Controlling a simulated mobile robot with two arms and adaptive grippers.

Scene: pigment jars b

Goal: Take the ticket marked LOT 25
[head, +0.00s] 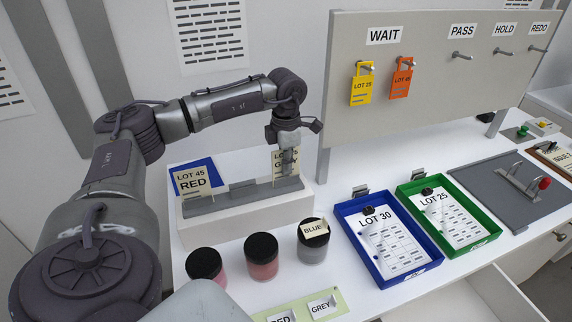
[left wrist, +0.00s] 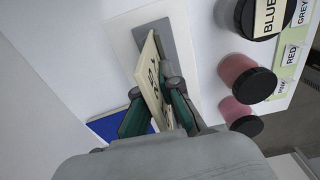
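A cream ticket (head: 278,168) stands in the right part of the grey slotted rack (head: 205,206); its visible print ends in 5 above GREY, and my gripper hides part of it. My left gripper (head: 289,163) is at this ticket, pointing down. In the left wrist view its green-padded fingers (left wrist: 155,92) stand apart on either side of the ticket (left wrist: 152,75); contact is unclear. A second cream ticket, LOT 45 RED (head: 191,181), stands at the rack's left. A yellow tag marked LOT 25 (head: 362,86) hangs under WAIT. My right gripper is not in view.
An orange tag (head: 401,80) hangs beside the yellow one. Black-lidded jars (head: 262,262) stand in front of the rack. A blue tray (head: 357,237) with a LOT 30 sheet and a green tray (head: 415,210) with a LOT 25 sheet lie right. A drawer (head: 480,300) is open in front.

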